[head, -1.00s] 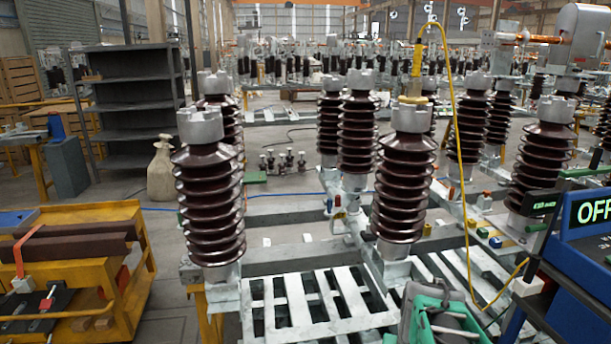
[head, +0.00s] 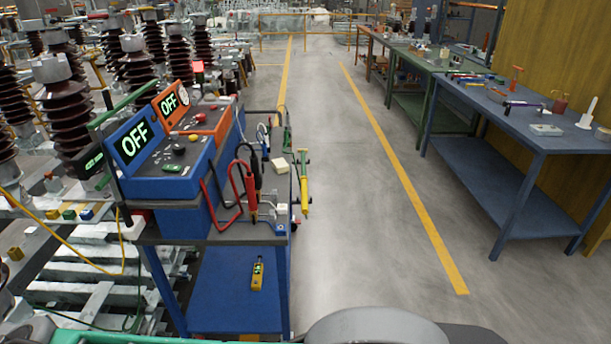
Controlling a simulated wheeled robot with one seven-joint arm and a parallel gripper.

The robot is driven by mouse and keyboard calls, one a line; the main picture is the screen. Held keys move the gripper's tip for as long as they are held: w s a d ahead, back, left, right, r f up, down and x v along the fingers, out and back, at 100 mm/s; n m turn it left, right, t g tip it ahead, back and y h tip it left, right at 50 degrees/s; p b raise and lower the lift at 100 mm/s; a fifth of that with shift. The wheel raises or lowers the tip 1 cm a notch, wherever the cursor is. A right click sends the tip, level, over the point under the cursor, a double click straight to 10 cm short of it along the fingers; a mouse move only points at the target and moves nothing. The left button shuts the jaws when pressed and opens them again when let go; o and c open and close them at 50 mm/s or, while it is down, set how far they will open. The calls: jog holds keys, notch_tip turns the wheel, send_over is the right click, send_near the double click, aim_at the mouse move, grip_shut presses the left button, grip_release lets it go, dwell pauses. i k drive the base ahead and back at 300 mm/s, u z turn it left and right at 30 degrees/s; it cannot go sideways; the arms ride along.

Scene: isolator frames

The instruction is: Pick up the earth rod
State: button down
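A slim upright yellow rod with a greenish top (head: 304,185) shows at the right side of the blue test cart (head: 235,300). I cannot tell whether it is the earth rod. A yellow cable (head: 75,265) hangs in a loop over the pale frame at the left. The yellow-headed rod seen earlier on top of an insulator is out of this view.
The cart carries blue and orange instruments reading OFF (head: 135,142), with red and black leads. Brown ribbed insulators (head: 68,105) stand at the left. A blue workbench (head: 530,140) with small tools stands at the right. The grey floor between cart and bench is clear.

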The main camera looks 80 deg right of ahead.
aim_at(304, 178)
jog(key=z, duration=2.3)
jog(key=k, duration=1.15)
jog(key=z, duration=0.55)
jog(key=i, duration=1.95)
jog(key=u, duration=1.05)
